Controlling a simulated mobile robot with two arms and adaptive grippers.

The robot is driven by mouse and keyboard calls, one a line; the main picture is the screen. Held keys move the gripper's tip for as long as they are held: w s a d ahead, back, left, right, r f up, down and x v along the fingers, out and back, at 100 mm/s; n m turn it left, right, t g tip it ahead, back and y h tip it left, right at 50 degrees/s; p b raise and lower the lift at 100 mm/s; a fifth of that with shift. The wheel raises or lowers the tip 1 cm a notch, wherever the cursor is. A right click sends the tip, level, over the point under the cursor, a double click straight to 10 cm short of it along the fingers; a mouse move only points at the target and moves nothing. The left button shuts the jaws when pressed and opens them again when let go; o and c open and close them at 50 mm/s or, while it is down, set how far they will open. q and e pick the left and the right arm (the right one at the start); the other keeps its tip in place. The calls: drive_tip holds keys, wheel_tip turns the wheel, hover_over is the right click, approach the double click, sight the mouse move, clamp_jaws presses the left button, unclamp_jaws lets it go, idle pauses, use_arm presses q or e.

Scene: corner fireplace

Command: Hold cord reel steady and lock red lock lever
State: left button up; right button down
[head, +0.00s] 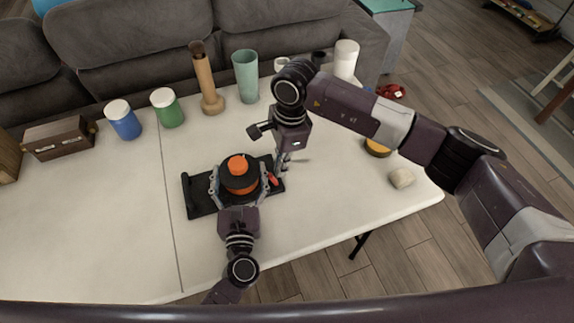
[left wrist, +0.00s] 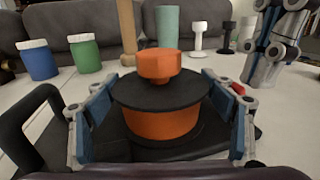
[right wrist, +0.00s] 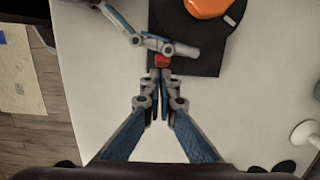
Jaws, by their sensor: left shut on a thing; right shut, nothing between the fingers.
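The cord reel (head: 240,178) is a black and orange drum with an orange knob on top, on a black base plate (head: 194,203) on the white table. My left gripper (head: 239,187) is shut on the reel, one finger on each side; it fills the middle of the left wrist view (left wrist: 160,122). The red lock lever (head: 272,180) is at the reel's right side. In the right wrist view the lever (right wrist: 161,61) is a small red piece just beyond the fingertips. My right gripper (right wrist: 160,75) is shut and empty, its tips at or touching the lever; contact is hard to tell.
Blue (head: 122,120) and green (head: 167,107) jars, a wooden bottle (head: 207,85) and a teal cup (head: 245,75) stand along the back. A wooden box (head: 58,138) is at left. The left front of the table is clear.

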drive_tip(key=shift+d+r, duration=0.1)
drive_tip(key=shift+d, duration=0.15)
drive_tip(key=shift+r, duration=0.6)
drive_tip(key=w+d+r, duration=0.1)
drive_tip(key=d+r, duration=0.2)
drive_tip(key=r, duration=0.8)
drive_tip(key=shift+r, duration=0.15)
idle(2.1)
